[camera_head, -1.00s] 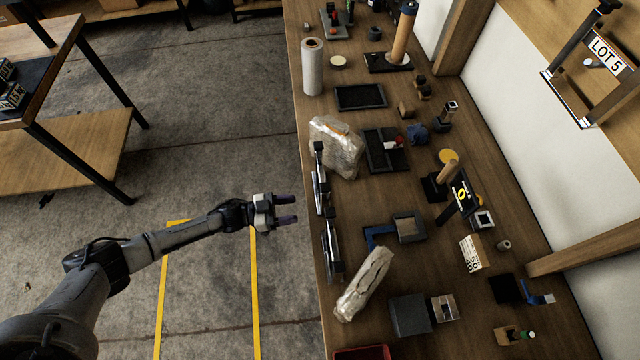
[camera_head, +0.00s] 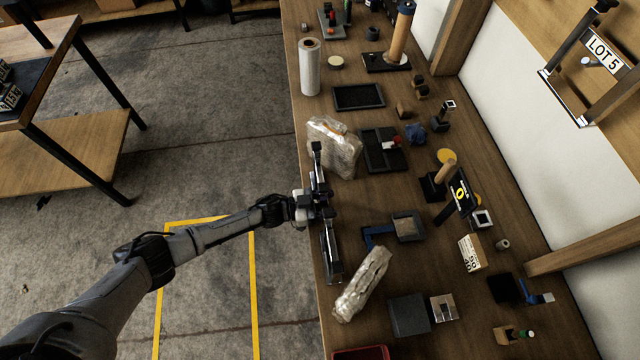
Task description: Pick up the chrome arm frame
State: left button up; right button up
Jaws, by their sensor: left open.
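Two chrome arm frames with black end parts lie along the left edge of the long wooden bench. The upper chrome arm frame (camera_head: 317,168) is partly hidden by my left gripper. The lower chrome arm frame (camera_head: 331,250) lies just below it. My left gripper (camera_head: 322,205) is open at the bench edge, over the lower end of the upper frame. I cannot tell whether the fingers touch it. My right gripper is not in view.
Plastic-wrapped bundles lie beside the frames, one above (camera_head: 335,146) and one below (camera_head: 363,284). The floor left of the bench is clear up to another table (camera_head: 75,150).

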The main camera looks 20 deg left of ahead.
pick_arm(q)
jog(key=shift+w+d, duration=0.15)
jog(key=shift+d, duration=0.05)
grip_shut()
dwell(0.5)
jog(key=shift+r, duration=0.1)
